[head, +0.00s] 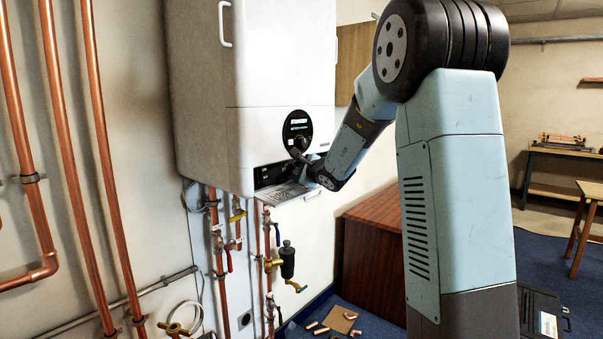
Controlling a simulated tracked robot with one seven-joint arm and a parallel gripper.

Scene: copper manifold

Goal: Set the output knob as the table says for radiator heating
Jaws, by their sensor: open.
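The white boiler (250,60) hangs on the wall in the head view. A dark display (297,124) with small lit text is on its front. Below it is a dark control recess (270,174), and under that a lowered panel (283,193) with markings too small to read. My gripper (298,154) is at the boiler front, just below the display and by the right part of the recess. Its jaws are open. I cannot make out the output knob or its setting; my gripper and wrist cover part of the controls.
Copper pipes (105,150) run up the wall at left. A brown cabinet (370,245) stands right of the boiler. Copper fittings (320,330) lie on the blue floor. A workbench (560,155) is far right.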

